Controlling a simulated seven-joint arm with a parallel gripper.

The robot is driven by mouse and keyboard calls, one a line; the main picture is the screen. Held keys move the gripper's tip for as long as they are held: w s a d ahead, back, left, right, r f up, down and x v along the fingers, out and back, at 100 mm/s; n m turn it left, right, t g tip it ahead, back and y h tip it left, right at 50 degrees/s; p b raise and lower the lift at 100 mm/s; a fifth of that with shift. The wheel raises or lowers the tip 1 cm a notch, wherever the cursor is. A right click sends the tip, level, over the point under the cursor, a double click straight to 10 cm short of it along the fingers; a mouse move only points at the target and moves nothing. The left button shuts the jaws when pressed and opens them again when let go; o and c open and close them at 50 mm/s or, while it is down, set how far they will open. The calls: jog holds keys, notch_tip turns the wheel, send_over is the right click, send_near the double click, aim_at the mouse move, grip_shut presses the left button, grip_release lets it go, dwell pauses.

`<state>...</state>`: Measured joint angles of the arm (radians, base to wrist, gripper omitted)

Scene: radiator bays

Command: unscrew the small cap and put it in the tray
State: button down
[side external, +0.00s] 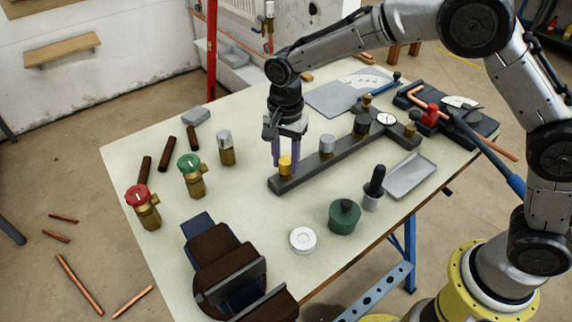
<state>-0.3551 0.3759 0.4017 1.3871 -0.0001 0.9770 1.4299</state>
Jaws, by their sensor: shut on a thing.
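A bar-shaped manifold (340,164) lies on the table with several fittings along its top. At its near left end stands a small orange-yellow cap (285,168). My gripper (286,158) points straight down over that end, with its purple fingers on either side of the cap, shut on it. The cap looks upright and at the manifold; whether its thread is still engaged cannot be seen. A shallow grey metal tray (409,177) lies to the right of the manifold, and it looks empty.
A grey cap (327,144), a dark cap (361,126) and a gauge (386,119) stand along the manifold. A dark-handled brush pot (374,190) and green tin (344,217) stand near the tray. A vise (226,266) is at the front; valves stand left.

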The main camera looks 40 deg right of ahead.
jog(key=n, duration=1.9)
jog(key=shift+n, duration=0.3)
jog(key=c, duration=0.7)
grip_release()
